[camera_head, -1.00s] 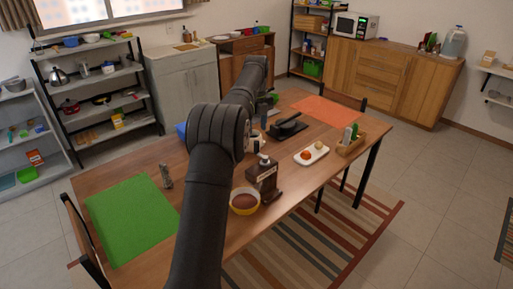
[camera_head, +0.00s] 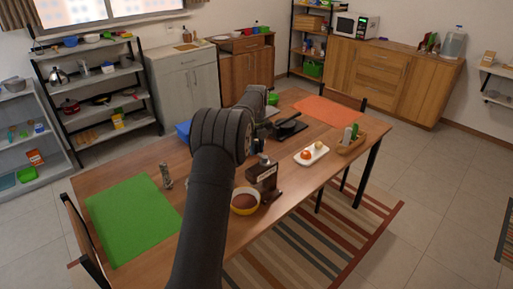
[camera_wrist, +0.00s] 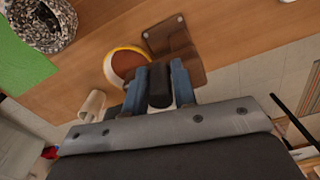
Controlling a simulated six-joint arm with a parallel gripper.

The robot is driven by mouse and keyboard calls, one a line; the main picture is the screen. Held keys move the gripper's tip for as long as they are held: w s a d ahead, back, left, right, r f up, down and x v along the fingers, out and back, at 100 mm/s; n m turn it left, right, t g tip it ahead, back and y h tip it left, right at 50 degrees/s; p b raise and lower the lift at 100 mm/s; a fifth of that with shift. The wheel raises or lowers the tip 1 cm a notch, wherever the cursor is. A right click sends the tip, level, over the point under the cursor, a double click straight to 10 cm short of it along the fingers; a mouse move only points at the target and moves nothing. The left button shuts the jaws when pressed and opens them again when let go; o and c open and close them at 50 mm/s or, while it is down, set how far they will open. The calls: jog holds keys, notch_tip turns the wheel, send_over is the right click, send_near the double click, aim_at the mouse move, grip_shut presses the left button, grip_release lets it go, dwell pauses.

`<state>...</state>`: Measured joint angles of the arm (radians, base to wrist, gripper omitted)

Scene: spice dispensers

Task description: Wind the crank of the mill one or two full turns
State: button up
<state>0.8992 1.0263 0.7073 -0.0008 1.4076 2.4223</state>
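The mill (camera_head: 264,176) is a brown body with a dark top, upright on the table just right of my arm in the head view. Its brown base plate (camera_wrist: 185,45) shows beyond the fingers in the wrist view. A yellow-rimmed bowl (camera_head: 244,202) of brown contents stands in front of the mill; it also shows in the wrist view (camera_wrist: 125,63). My gripper (camera_wrist: 160,86) has its two blue-grey fingers flush on both sides of a black cylinder, apparently the crank knob (camera_wrist: 160,90).
A green mat (camera_head: 130,218) and a slim grey shaker (camera_head: 166,176) are on the left. A white plate (camera_head: 311,154) with food, a black pan (camera_head: 288,128) and a wooden caddy (camera_head: 350,145) are on the right.

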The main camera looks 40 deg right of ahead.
grip_shut()
